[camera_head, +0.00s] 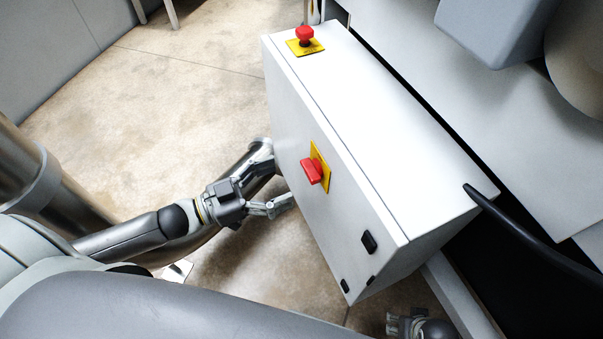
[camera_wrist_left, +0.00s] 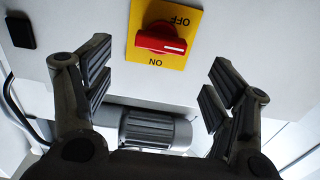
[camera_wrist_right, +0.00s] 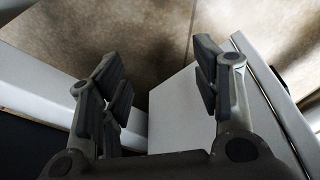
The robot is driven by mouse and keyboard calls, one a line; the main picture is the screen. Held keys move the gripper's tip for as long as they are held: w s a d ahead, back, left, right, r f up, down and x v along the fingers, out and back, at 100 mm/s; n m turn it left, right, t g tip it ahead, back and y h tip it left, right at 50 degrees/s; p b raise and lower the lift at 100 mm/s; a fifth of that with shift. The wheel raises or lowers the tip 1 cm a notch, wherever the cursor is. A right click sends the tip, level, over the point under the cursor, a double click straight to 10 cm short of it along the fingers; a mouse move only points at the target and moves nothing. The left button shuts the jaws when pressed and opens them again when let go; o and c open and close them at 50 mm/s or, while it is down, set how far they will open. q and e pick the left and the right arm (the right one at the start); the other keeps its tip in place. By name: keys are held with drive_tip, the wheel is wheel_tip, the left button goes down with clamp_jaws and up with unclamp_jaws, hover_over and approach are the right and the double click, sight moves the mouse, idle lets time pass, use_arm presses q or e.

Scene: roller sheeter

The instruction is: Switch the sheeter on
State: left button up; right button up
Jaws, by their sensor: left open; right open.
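The sheeter's red rotary switch (camera_head: 312,171) sits on a yellow plate (camera_head: 321,160) on the front of the white control cabinet (camera_head: 300,110). In the left wrist view the red switch (camera_wrist_left: 162,40) lies sideways, its white mark toward the right. The plate reads OFF at the top and ON at the bottom, both upside down. My left gripper (camera_head: 280,188) is open and empty, in front of the cabinet beside the switch. Its fingers stand apart below the plate in its wrist view, touching nothing. My right gripper (camera_wrist_right: 160,72) is open and empty, low by the cabinet's near end; only part shows in the head view (camera_head: 405,324).
A red emergency button (camera_head: 304,37) on a yellow plate stands on the cabinet top. Small black fittings (camera_head: 369,242) are on the cabinet's lower front. Bare floor (camera_head: 190,90) lies to the left.

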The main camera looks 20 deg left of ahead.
sight(305, 172)
use_arm(q)
drive_tip(key=shift+x, duration=3.05)
use_arm(e)
drive_tip(key=shift+w+r, duration=0.15)
drive_tip(key=shift+r, duration=0.45)
drive_tip(key=shift+w+r, duration=0.15)
drive_tip(key=shift+r, duration=0.4)
use_arm(q)
drive_tip(key=shift+c, duration=0.4)
drive_tip(key=c, duration=0.9)
